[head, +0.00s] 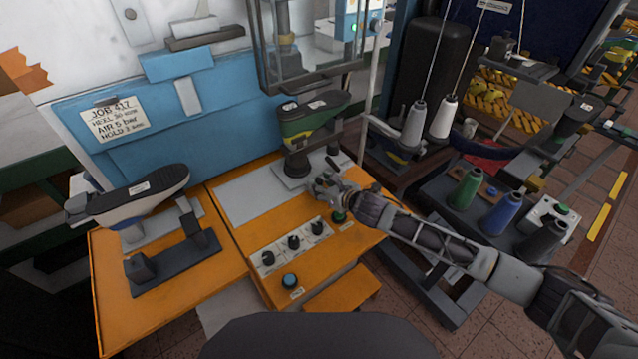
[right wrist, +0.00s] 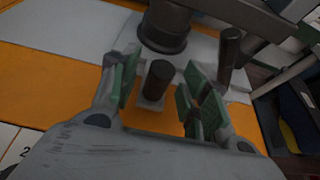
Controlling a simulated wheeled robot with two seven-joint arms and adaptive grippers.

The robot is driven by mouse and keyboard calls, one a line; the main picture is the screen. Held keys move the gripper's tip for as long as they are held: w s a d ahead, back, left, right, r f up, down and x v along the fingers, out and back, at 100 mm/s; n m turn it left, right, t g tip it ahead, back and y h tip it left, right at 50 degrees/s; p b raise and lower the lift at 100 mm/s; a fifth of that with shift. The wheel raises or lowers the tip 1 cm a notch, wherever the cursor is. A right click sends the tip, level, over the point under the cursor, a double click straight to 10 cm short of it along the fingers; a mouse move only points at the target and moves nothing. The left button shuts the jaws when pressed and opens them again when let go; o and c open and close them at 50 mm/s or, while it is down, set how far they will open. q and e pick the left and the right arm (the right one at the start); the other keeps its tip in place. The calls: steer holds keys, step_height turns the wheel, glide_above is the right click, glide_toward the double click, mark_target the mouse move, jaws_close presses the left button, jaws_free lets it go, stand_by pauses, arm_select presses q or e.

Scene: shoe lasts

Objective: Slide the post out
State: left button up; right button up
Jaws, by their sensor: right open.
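A dark post (head: 297,162) stands on a grey base plate (head: 290,180) and carries a green-and-black shoe (head: 310,118). The post's foot shows at the top of the right wrist view (right wrist: 165,28). A short dark knob (right wrist: 158,80) rises from a small pale plate in front of it. My right gripper (head: 322,185) is just in front of the post. In the right wrist view its open green-padded fingers (right wrist: 161,68) stand on either side of the knob, with visible gaps. My gripper hides the knob in the head view. My left gripper is not in view.
A taller dark pin (right wrist: 229,55) stands right of the knob. Dial knobs (head: 293,243), a green button (head: 339,216) and a blue button (head: 290,281) sit on the orange bench. A clear guard (head: 315,50) hangs above. Another shoe (head: 135,195) stands left. Thread cones (head: 465,188) are right.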

steer(key=shift+x, duration=0.9)
jaws_close()
